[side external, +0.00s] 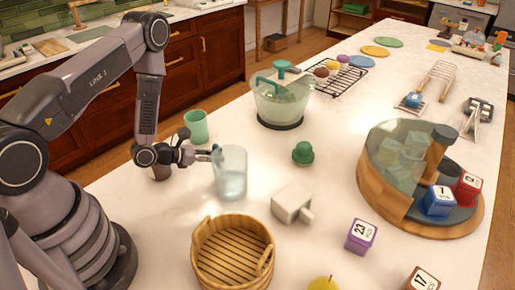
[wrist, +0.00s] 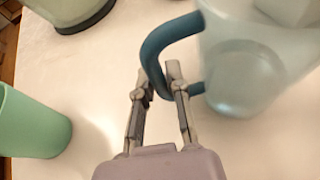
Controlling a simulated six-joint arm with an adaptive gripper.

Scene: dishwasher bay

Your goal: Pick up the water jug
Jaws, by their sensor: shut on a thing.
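The water jug (side external: 231,178) is a clear, frosted vessel with a blue handle, upright near the middle of the white counter in the side view. In the wrist view its body (wrist: 243,75) fills the upper right, and its curved blue handle (wrist: 165,43) reaches left toward my fingers. My gripper (side external: 211,156) comes from the left and is shut on the handle. In the wrist view my gripper (wrist: 161,82) has one finger on each side of the handle's lower part. I cannot tell whether the jug's base touches the counter.
A green cup (side external: 196,127) stands behind my gripper, and a clear bowl with a teal top (side external: 281,103) behind the jug. A wooden basket (side external: 232,257) is in front. A white mug (side external: 291,206) and green knob-shaped object (side external: 302,154) lie to the right. A round wooden tray (side external: 383,190) is farther right.

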